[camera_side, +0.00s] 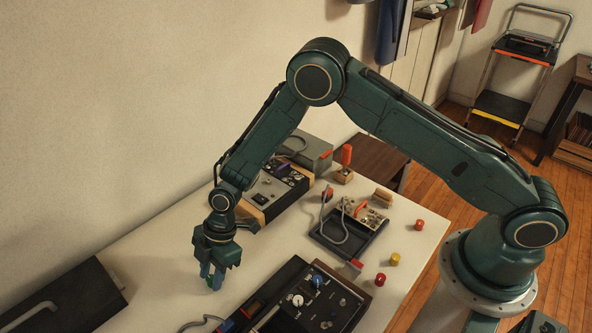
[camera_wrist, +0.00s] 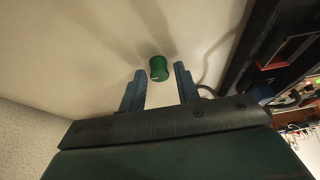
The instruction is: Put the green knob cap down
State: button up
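The green knob cap (camera_wrist: 158,68) shows in the wrist view on the pale table, between and slightly beyond the tips of my gripper (camera_wrist: 160,72). A gap shows on each side of it, so neither blue finger touches it in that view. My gripper is open. In the side view my gripper (camera_side: 211,277) points down, low over the white table (camera_side: 160,275). I cannot make out the green cap in the side view; the fingers seem to hide it.
A dark panel with knobs (camera_side: 316,298) lies right of my gripper. A black tray (camera_side: 350,240) and a control box (camera_side: 275,190) stand farther back. Red (camera_side: 380,279) and yellow (camera_side: 395,259) caps sit near the right edge. A dark case (camera_side: 65,300) is at the left.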

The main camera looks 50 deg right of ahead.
grip_shut()
jog(key=shift+r, duration=0.1)
notch_tip(320, 180, up, 20)
dwell(0.7)
dwell(0.5)
